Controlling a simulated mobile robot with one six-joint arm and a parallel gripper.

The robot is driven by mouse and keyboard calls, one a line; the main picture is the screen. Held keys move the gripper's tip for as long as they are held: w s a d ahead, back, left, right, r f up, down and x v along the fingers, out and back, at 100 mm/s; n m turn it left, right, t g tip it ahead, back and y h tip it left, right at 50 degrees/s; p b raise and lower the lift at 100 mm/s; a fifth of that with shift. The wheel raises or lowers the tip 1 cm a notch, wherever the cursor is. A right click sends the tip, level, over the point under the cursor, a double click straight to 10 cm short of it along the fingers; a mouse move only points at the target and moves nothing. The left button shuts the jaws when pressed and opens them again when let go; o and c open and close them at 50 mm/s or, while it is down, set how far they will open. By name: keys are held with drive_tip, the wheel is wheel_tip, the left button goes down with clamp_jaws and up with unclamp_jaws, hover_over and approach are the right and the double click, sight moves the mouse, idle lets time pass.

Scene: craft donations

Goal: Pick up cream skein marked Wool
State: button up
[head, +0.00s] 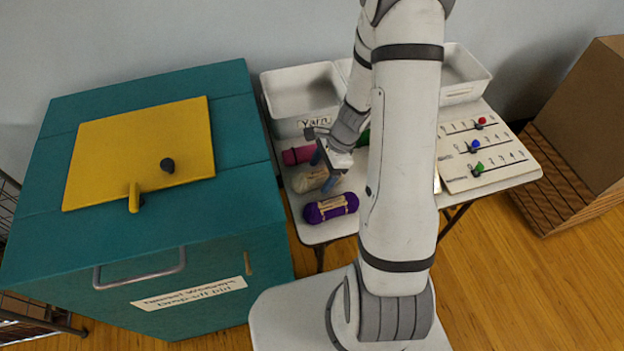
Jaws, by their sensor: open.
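The cream skein (308,181) lies on the white table between a magenta skein (299,155) and a purple skein (331,207). It has a paper band, but the writing is too small to read. My gripper (325,168) is open and empty, pointing down over the right end of the cream skein. It hides part of that end. I cannot tell how high it is above the skein.
A white bin labelled Yarn (302,127) stands behind the skeins, with another bin (468,92) to the right. Something green (363,138) is partly hidden by my arm. A slider board (486,150) lies right. A teal drop-off bin (235,195) stands close left.

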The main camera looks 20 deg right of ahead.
drive_tip(key=shift+a+f, duration=0.2)
drive_tip(key=shift+f, duration=0.35)
drive_tip(key=c, duration=1.1)
drive_tip(key=shift+o, duration=0.2)
drive_tip(key=shift+r, duration=0.1)
